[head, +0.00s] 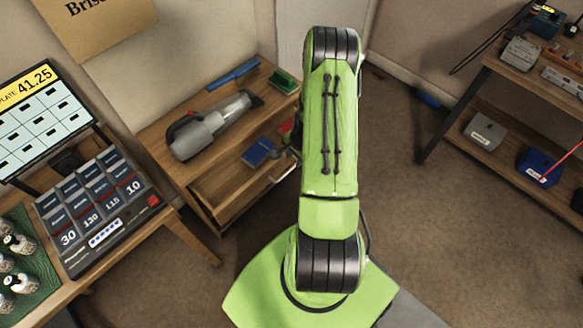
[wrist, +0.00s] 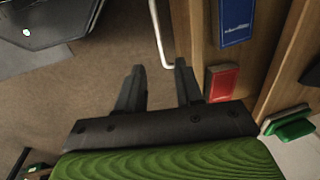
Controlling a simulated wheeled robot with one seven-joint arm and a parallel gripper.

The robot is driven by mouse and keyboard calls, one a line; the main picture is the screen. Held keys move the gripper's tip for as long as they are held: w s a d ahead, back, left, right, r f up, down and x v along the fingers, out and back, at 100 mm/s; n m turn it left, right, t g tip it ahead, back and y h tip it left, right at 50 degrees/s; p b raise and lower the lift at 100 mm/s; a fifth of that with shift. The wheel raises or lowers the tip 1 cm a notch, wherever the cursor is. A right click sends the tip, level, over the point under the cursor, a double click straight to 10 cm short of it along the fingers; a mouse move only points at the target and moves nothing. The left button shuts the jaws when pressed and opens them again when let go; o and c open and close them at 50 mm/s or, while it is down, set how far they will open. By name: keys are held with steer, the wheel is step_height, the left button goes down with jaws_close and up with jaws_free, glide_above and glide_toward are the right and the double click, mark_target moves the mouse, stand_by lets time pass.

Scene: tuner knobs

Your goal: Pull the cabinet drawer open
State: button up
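The wooden cabinet (head: 150,135) has its drawer (head: 235,180) standing partly open, with the inside showing. The drawer's pale metal bar handle (head: 284,168) is on its front, partly hidden by my arm in the head view. In the wrist view the handle (wrist: 160,38) runs down toward my gripper (wrist: 159,66), and its bent end lies near the gap between the fingertips. My gripper is open, with nothing clamped between its fingers. I cannot tell whether a finger touches the handle. The head view hides the gripper behind my arm.
A blue box (head: 259,152) and a red box (wrist: 221,83) lie in the drawer. A handheld vacuum (head: 205,128), a blue object (head: 233,74) and a green-topped block (head: 284,82) are on the cabinet top.

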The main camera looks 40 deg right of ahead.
mark_target(291, 169)
steer(key=f, duration=0.2)
steer(key=w+f+b, duration=0.1)
steer(key=f, duration=0.5)
steer(key=shift+w+d+f+b, duration=0.1)
steer(key=shift+w+b, duration=0.3)
jaws_close()
stand_by(0.7)
